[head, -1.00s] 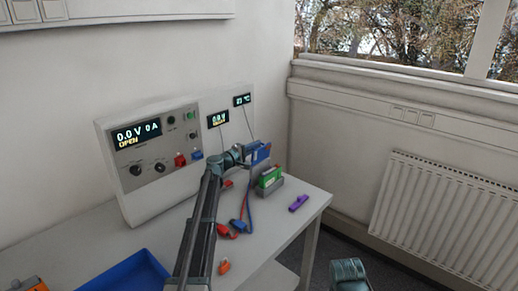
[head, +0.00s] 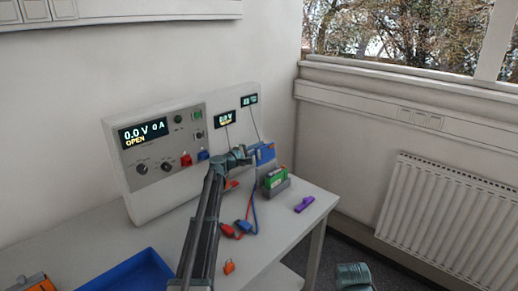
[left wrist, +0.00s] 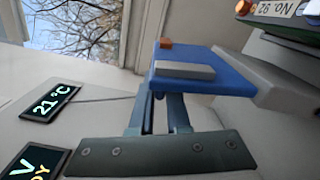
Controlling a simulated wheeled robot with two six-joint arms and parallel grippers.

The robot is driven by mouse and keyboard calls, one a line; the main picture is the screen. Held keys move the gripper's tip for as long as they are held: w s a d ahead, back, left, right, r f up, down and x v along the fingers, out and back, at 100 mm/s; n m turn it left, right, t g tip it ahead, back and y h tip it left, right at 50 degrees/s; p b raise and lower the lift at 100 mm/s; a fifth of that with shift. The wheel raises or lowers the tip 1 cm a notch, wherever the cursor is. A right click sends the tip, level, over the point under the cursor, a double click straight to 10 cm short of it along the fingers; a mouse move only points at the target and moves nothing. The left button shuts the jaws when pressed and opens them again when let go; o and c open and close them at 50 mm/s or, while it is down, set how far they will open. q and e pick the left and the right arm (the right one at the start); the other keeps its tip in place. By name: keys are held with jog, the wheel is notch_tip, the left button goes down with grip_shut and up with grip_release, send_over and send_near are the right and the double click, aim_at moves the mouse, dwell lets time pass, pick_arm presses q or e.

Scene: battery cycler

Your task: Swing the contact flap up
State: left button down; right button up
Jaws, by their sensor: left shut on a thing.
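The blue contact flap (head: 266,150) stands raised at the cycler's right end, behind and above the green battery (head: 276,177) in its grey cradle (head: 275,189). In the left wrist view the flap (left wrist: 220,75) is a blue plate with a grey bar and a small orange block. My left gripper (head: 248,155) is at the flap; its fingers (left wrist: 165,100) are shut at the plate's near edge. The exact grip spot is partly hidden by the plate.
The cycler (head: 165,160) reads "0.0 V 0 A" and "OPEN". Red and blue leads with plugs (head: 240,228), an orange padlock-like piece (head: 229,267) and a purple piece (head: 304,204) lie on the bench. A blue tray (head: 130,274) stands front left.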

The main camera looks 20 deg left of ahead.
pick_arm(q)
jog(key=c, duration=0.9)
grip_release()
jog(key=shift+s, duration=0.1)
jog(key=v, duration=1.3)
jog(key=shift+s+a, duration=0.1)
jog(key=shift+s, duration=0.2)
